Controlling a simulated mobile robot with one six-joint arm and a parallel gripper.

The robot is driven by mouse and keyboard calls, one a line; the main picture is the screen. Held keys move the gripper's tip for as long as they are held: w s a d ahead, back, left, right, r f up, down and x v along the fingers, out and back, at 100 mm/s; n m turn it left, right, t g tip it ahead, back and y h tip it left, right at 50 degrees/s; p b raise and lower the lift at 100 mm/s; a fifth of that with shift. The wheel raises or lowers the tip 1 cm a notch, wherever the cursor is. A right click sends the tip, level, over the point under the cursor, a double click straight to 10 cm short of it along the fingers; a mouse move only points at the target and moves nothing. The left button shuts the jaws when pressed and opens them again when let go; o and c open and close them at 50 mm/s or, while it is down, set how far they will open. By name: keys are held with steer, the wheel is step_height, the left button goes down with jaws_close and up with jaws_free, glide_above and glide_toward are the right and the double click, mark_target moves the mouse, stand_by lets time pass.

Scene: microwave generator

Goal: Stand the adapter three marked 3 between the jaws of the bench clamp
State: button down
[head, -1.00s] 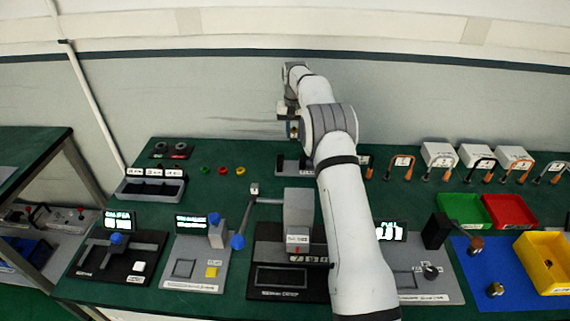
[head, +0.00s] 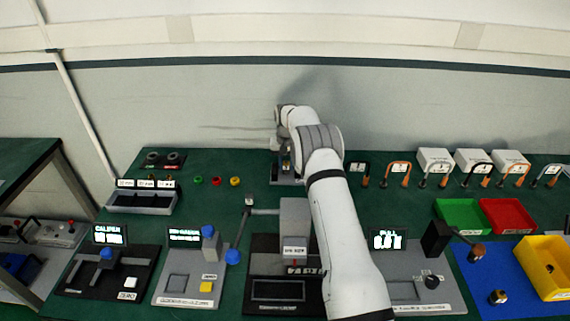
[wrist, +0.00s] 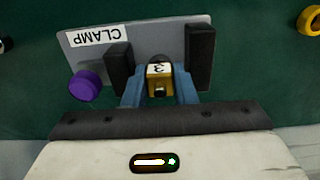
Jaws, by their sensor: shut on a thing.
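The bench clamp's grey plate (wrist: 95,58) carries a CLAMP label, a purple knob (wrist: 85,86) and two dark upright jaws, left (wrist: 118,66) and right (wrist: 199,55), in the wrist view. My gripper (wrist: 159,76) has its blue fingers shut on the brass-coloured adapter three (wrist: 160,70), whose top face shows a 3. The adapter appears in the gap between the jaws, with space on both sides. I cannot tell whether its foot touches the plate. In the head view the clamp (head: 277,179) is at the bench's back, partly hidden by my arm.
Round coloured caps (head: 216,181) lie left of the clamp. A yellow ring (wrist: 310,20) shows at the wrist view's right edge. A row of orange and black hooked leads (head: 398,172) stands to the right. A press-like device (head: 294,222) stands in front.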

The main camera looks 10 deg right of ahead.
steer(key=shift+f, duration=0.25)
steer(key=shift+f, duration=0.1)
steer(key=c, duration=1.5)
jaws_free()
steer(key=shift+o, duration=0.2)
